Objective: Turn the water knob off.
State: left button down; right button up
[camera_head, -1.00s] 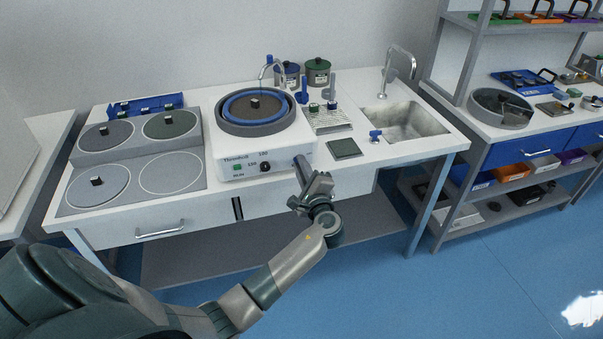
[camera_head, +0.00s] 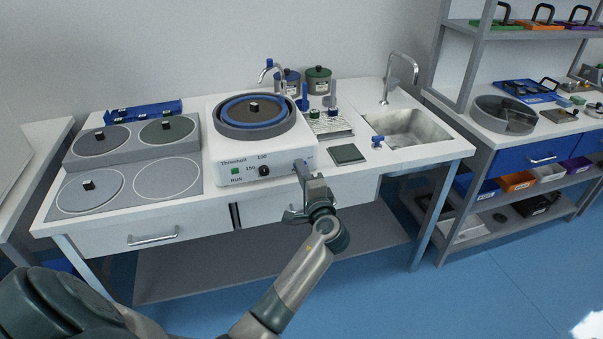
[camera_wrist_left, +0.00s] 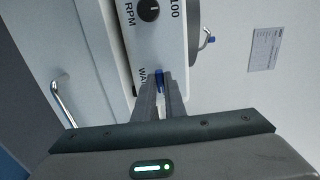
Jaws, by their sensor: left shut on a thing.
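The white polishing machine (camera_head: 222,176) stands on the bench, with a dark round plate in a blue ring on top. Its front panel has a green switch (camera_head: 235,171) and a black dial (camera_head: 264,171). The dial also shows in the left wrist view (camera_wrist_left: 148,10). The small blue water knob (camera_wrist_left: 159,76) sits beside a partly covered "WAT" label in the left wrist view. My left gripper (camera_head: 302,170) is at the right end of the front panel, its fingers (camera_wrist_left: 160,90) shut on the blue knob. The gripper hides the knob in the head view. My right gripper is not in view.
A curved faucet (camera_head: 270,68) rises behind the plate. The floor before the bench is clear.

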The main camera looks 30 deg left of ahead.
pick_arm(q)
jog(key=c, duration=1.8)
grip_release()
jog(key=shift+d, duration=0.1)
